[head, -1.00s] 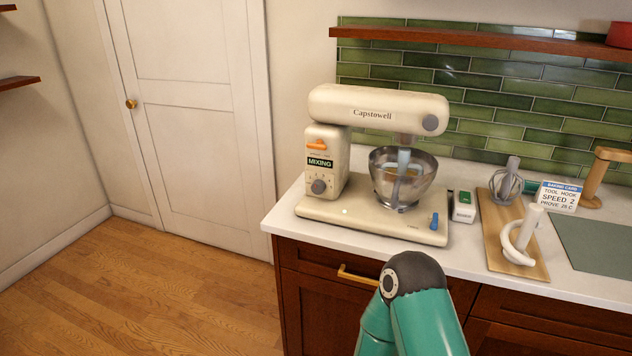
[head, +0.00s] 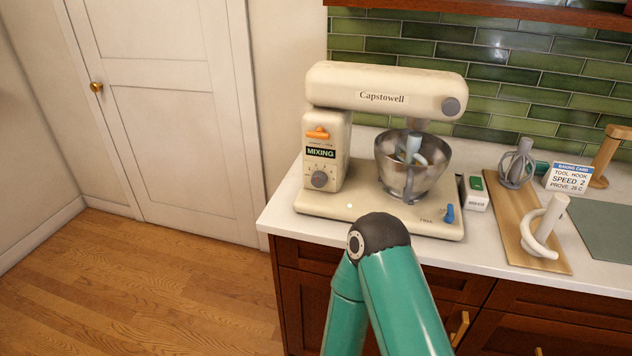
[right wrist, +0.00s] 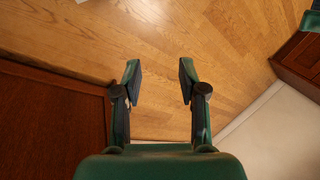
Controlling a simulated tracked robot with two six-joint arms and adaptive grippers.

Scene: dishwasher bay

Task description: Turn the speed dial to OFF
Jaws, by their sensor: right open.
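The cream Capstowell stand mixer (head: 388,88) stands on the white counter. Its grey speed dial (head: 320,179) is on the front of the column, below a panel reading MIXING (head: 320,152) and an orange lever (head: 317,133). The dial's pointer and markings are too small to read. A metal bowl (head: 412,178) with a tool in it sits under the mixer head. My right gripper (right wrist: 160,85) shows in the right wrist view, open and empty, over the wood floor beside the cabinet. In the head view only a green arm link of mine shows; neither gripper is in that view.
A wooden board (head: 523,232) with a whisk (head: 518,163) and a white hook (head: 546,226) lies right of the mixer. A small green-and-white box (head: 476,193) and a baking card (head: 567,178) stand nearby. The counter edge and drawer handles are in front. Floor at left is clear.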

